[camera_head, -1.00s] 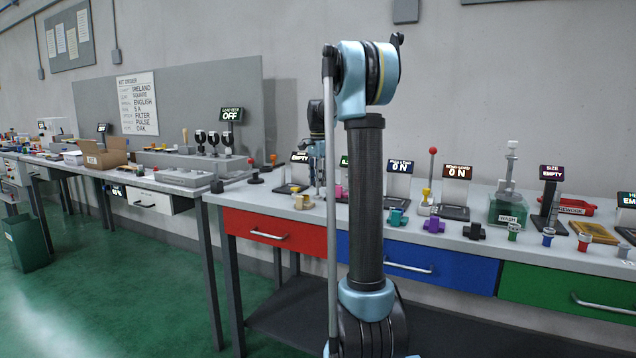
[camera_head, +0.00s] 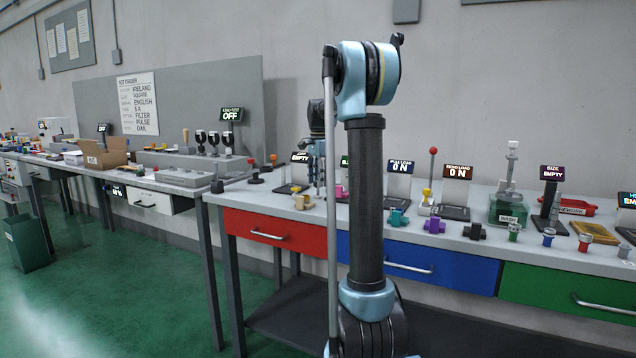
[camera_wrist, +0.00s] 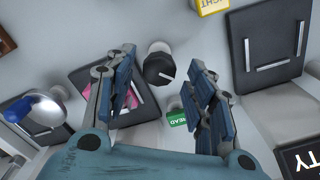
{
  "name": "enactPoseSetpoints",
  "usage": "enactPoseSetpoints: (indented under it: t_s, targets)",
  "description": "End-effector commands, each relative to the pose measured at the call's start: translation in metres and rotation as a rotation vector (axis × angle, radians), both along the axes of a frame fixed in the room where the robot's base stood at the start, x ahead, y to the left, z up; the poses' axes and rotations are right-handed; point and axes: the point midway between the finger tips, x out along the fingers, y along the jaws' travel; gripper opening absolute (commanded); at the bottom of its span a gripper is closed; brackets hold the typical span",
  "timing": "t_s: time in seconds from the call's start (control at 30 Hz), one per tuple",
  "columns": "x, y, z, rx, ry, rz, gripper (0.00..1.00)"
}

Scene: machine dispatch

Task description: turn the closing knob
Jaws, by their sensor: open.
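A black round knob (camera_wrist: 160,68) with a white line on its face shows in the wrist view; it fits the closing knob, though no label on it can be read. It sits on a pale cylindrical base. My gripper (camera_wrist: 161,58) is open, with one finger at the left of the knob and the other at its right. No clear contact shows. In the head view, my arm covers part of the bench there, and I cannot make out the knob.
In the wrist view, a dark plate with a pink part (camera_wrist: 108,100) lies beside the left finger and a green label (camera_wrist: 177,119) near the right one. In the head view, coloured parts, including a purple one (camera_head: 434,226), line the bench front.

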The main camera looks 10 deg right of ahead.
Motion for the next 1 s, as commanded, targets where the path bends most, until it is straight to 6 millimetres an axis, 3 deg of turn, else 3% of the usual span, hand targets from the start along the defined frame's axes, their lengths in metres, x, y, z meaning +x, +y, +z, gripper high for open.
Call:
enactPoseSetpoints:
  t_s: [0.17, 0.6, 0.8, 1.0]
  targets:
    - [0.000, 0.000, 0.020, 0.000, 0.000, 0.000, 0.49]
    - [0.001, 0.000, 0.096, 0.000, 0.000, 0.000, 0.49]
    - [0.002, 0.000, 0.113, 0.000, 0.000, 0.000, 0.49]
    - [0.002, 0.000, 0.117, 0.000, 0.000, 0.000, 0.49]
